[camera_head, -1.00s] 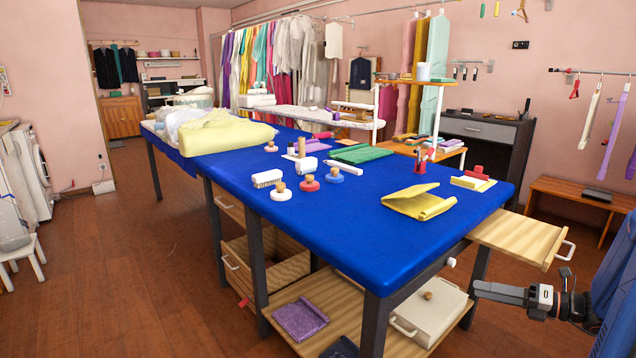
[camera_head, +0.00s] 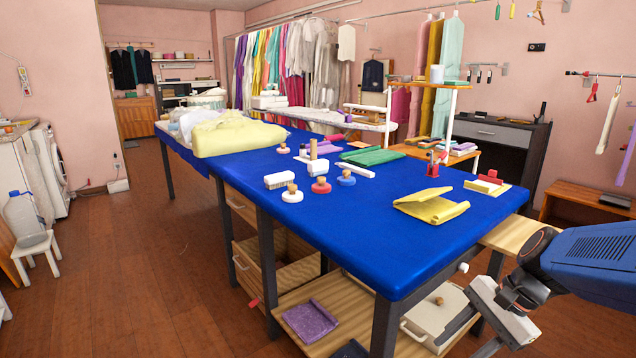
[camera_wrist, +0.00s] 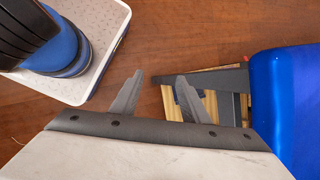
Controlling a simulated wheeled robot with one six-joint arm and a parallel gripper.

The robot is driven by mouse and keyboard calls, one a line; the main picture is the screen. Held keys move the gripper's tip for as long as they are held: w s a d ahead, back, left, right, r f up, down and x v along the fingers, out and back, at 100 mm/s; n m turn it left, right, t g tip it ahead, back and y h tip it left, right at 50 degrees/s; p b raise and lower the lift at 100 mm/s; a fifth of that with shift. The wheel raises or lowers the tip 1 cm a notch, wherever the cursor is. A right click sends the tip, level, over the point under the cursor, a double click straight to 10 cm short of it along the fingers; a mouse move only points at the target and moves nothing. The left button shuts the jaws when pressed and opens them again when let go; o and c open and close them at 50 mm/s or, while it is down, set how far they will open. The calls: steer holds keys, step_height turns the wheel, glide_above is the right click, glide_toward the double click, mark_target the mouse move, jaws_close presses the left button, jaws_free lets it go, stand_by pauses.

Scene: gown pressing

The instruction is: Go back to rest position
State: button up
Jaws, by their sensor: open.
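My gripper (camera_head: 470,340) is at the lower right of the head view, beside the near right corner of the blue-topped pressing table (camera_head: 330,250). It points down and to the left, below the tabletop. In the wrist view my gripper (camera_wrist: 160,84) shows two dark fingers spread apart with nothing between them.
A folded yellow cloth (camera_head: 430,206) lies near the table's right end. Stamps, a brush and green cloth (camera_head: 372,157) lie farther back. A lower shelf holds a purple cloth (camera_head: 310,320) and a white case (camera_head: 437,312).

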steer(key=s+d+r+n+t+h, duration=0.1)
steer(key=s+r+n+t+h, duration=0.3)
steer(key=n, duration=0.9)
steer(key=s+h, duration=0.1)
steer(key=s, duration=0.2)
steer(key=shift+s+d+h, duration=0.3)
steer(key=shift+h, duration=0.1)
